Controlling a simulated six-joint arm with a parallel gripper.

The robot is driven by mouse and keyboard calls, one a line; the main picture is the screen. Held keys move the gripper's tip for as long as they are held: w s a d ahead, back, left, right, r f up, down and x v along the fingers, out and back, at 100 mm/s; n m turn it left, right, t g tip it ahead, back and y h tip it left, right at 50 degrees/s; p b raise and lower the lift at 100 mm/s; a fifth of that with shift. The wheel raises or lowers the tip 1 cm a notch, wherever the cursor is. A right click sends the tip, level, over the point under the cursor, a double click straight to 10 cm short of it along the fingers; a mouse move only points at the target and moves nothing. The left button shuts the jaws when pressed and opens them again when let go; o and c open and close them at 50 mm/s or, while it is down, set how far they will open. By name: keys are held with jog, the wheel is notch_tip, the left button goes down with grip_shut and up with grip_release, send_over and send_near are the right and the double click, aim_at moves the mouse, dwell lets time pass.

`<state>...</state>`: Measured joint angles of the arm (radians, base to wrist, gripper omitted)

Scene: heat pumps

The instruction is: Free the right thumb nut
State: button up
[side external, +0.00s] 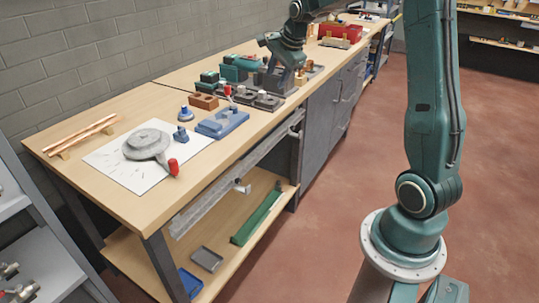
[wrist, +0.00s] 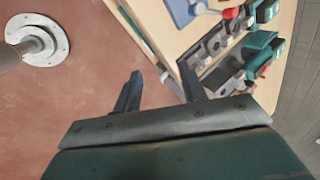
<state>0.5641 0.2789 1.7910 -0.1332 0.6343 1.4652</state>
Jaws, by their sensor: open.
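My gripper (wrist: 160,84) is open and empty in the wrist view, its two dark fingers wide apart. It hangs near the bench's front edge, with one finger over the floor side and one by the bench edge. I cannot pick out the right thumb nut in either view. A row of dark grey blocks with round recesses (side external: 268,102) stands along the bench edge; it also shows in the wrist view (wrist: 212,45). In the side view my wrist is above the farther end of this row, and the fingers are too small to make out.
The wooden bench (side external: 100,125) carries a blue fixture (side external: 222,122), a grey round casing (side external: 146,144) with a red-tipped handle on a white sheet (side external: 115,175), teal units (side external: 232,73) and a red bin (side external: 340,32). A grey rail runs below the front edge. The floor in front is clear.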

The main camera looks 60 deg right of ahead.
jog(key=w+d+f+m, duration=0.2)
jog(key=d+f+m, duration=0.6)
jog(key=d, duration=0.5)
jog(key=m, duration=0.6)
send_near(294, 127)
jog(key=w+a+v, duration=0.1)
jog(key=v, duration=0.4)
jog(key=shift+s+d+r+h, duration=0.1)
jog(key=shift+s+r+h, duration=0.15)
jog(key=shift+s+h, duration=0.05)
jog(key=shift+f, duration=0.2)
jog(key=shift+x, duration=6.7)
jog(key=shift+s, duration=0.15)
jog(key=shift+c, duration=0.3)
grip_shut()
jog(key=shift+g, duration=0.3)
